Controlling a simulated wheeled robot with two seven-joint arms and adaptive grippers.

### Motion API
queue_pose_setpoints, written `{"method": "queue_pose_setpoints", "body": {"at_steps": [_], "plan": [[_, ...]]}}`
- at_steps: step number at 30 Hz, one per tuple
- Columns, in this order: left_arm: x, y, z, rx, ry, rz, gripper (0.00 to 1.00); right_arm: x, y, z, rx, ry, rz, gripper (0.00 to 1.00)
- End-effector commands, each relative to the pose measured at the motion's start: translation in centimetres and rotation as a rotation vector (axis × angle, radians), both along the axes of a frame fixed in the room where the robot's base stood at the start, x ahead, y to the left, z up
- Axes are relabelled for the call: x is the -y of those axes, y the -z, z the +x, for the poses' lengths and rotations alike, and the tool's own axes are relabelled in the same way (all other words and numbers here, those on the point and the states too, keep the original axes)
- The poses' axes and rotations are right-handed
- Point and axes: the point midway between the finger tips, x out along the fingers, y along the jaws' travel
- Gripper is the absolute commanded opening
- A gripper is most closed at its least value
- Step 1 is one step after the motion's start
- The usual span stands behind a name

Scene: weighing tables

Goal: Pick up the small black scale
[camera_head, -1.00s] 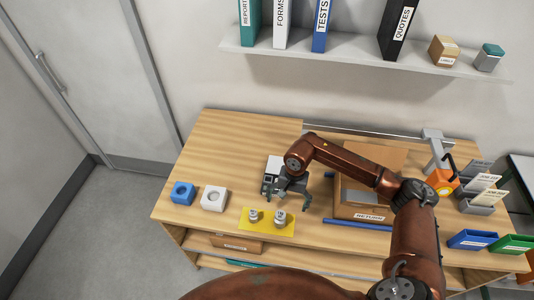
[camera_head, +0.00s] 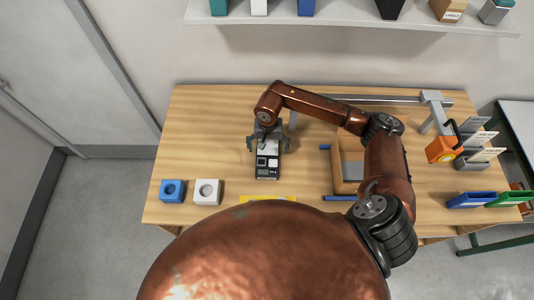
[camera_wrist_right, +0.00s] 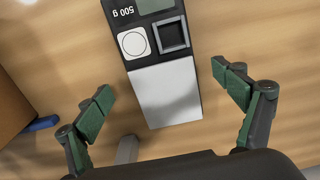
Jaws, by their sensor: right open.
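The small black scale (camera_head: 268,173) lies on the wooden table, with its display and buttons toward the near side. In the right wrist view the scale (camera_wrist_right: 168,98) shows a pale plate, a round white button, a square dark button and a "500 g" marking. My right gripper (camera_head: 269,146) is at the scale's far end, above the pale plate. Its fingers are open, one on each side of the scale, with gaps between fingers and scale in the right wrist view (camera_wrist_right: 163,86). My left gripper is not in view.
A blue block (camera_head: 172,190) and a white block (camera_head: 207,191) stand left of the scale. An open brown box (camera_head: 349,174) and blue bars are on the right. A yellow mat (camera_head: 262,197) is mostly hidden by my body. An orange device (camera_head: 441,150) stands farther right.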

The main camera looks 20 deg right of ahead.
Motion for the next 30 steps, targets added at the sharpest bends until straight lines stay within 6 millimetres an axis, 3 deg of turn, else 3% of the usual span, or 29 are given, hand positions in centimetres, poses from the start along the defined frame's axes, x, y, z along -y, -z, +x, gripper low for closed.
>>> {"method": "queue_pose_setpoints", "body": {"at_steps": [3,6,10,15,30], "plan": [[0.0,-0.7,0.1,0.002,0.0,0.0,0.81,-0.2,1.7,-0.1,-0.004,0.002,0.002,0.88],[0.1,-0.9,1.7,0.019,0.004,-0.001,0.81,-0.2,2.8,-0.1,-0.002,0.0,0.002,0.88],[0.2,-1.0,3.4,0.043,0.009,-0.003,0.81,-0.2,3.3,0.0,0.0,0.0,0.0,0.88],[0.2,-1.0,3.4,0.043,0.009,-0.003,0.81,-0.2,3.3,0.0,0.0,-0.002,0.0,0.88],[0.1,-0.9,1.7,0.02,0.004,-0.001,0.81,-0.2,3.3,0.0,0.0,-0.002,0.0,0.53]]}}
